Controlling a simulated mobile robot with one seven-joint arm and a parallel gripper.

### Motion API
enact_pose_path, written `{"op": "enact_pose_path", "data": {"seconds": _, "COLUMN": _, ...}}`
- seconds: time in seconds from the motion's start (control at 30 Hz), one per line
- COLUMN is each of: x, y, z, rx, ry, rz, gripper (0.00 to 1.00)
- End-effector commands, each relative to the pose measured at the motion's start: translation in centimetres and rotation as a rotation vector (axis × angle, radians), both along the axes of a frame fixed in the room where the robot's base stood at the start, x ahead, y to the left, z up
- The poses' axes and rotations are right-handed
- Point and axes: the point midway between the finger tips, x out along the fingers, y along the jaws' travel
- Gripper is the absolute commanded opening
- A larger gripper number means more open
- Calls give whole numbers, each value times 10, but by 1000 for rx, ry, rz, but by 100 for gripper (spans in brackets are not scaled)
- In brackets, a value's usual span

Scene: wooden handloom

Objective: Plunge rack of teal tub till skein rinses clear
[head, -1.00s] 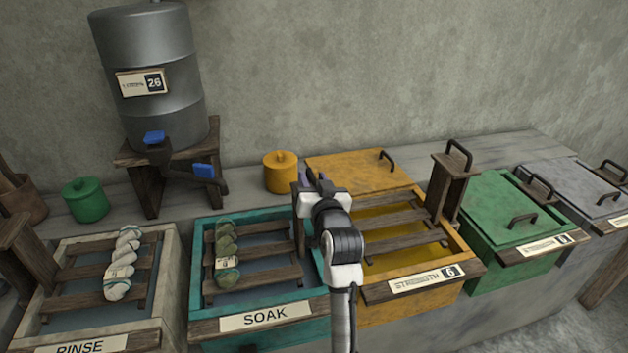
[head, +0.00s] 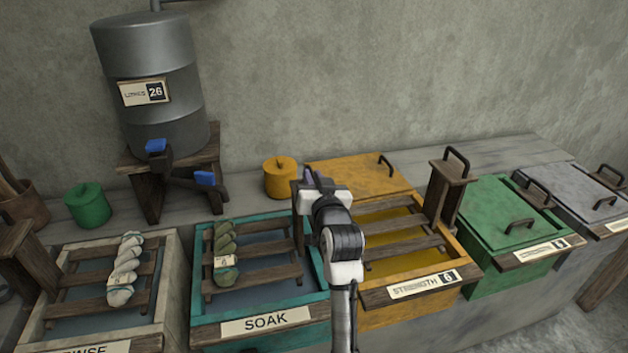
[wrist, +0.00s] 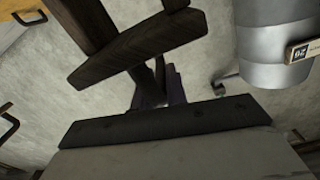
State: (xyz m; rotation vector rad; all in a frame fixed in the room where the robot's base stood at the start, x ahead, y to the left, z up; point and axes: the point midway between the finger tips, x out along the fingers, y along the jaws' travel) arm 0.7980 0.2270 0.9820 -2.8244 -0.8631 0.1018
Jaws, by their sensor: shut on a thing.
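The teal tub (head: 203,335), labelled SOAK, stands in the middle left with blue-grey liquid inside. Its wooden rack (head: 268,248) spans the tub, its slats above the liquid. An olive-green skein (head: 225,245) with a pale tag lies across the left of the slats, well exposed. My gripper (head: 308,182) is at the tub's right side, shut at the top of the rack's dark wooden post (head: 298,225); the handle itself is hidden behind my arm. In the wrist view my gripper (wrist: 162,90) is against dark wood.
A grey rinse tub (head: 172,290) with a white skein (head: 124,270) stands left. A yellow tub (head: 455,245) with its own rack and post is close right, then a lidded green tub (head: 510,215). A metal barrel (head: 165,95) with blue-handled taps stands behind.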

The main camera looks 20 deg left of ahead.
Motion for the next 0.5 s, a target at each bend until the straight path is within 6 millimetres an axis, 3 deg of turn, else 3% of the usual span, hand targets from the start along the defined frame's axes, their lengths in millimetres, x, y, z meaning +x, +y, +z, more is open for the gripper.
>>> {"op": "enact_pose_path", "data": {"seconds": 0.13, "x": -1, "y": 0, "z": 7, "rx": 8, "ry": -18, "rz": 0, "gripper": 0}}
{"op": "enact_pose_path", "data": {"seconds": 0.17, "x": -1, "y": 0, "z": 8, "rx": 9, "ry": -19, "rz": 0, "gripper": 16}}
{"op": "enact_pose_path", "data": {"seconds": 0.3, "x": -1, "y": 0, "z": 7, "rx": 8, "ry": -16, "rz": 1, "gripper": 34}}
{"op": "enact_pose_path", "data": {"seconds": 0.5, "x": -1, "y": 0, "z": 5, "rx": 6, "ry": -12, "rz": 0, "gripper": 34}}
